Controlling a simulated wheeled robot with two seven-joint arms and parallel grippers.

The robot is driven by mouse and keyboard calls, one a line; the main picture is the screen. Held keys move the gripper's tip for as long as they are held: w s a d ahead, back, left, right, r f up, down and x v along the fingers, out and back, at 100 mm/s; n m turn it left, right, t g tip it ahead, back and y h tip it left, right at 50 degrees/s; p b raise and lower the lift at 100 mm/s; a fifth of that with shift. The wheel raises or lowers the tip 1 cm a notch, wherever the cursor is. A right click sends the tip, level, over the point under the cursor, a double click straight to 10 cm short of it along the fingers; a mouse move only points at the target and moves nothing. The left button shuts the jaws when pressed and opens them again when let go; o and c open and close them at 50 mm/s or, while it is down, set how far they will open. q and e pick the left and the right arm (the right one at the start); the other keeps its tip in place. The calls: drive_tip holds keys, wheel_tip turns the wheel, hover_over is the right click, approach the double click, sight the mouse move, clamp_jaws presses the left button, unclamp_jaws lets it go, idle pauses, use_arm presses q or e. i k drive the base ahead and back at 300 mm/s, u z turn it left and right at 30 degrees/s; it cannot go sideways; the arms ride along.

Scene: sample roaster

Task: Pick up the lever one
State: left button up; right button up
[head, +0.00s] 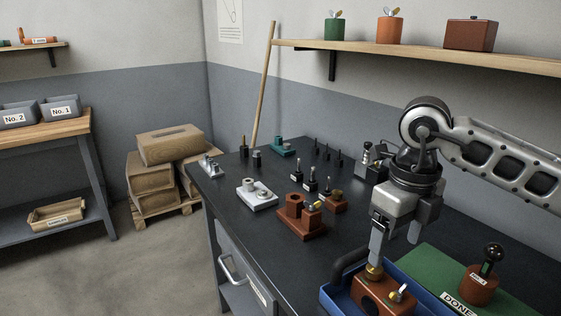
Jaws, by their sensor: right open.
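My right gripper (396,248) points down over the blue tray (329,300) at the lower right. Its two fingers are apart with nothing seen between them. A red-brown block (370,297) with a brass knob and a small metal lever sits in the tray, cut by the bottom edge. One fingertip is just above the brass knob; I cannot tell whether they touch. My left gripper is not in view.
The dark bench holds a red-brown fixture (301,225), a pale block with round posts (257,196), a teal piece (284,146) and several small dark pegs. A shelf (430,58) with canisters runs above. The bench's front left is clear.

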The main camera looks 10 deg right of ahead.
sight(479, 283)
drive_tip(key=k, duration=1.5)
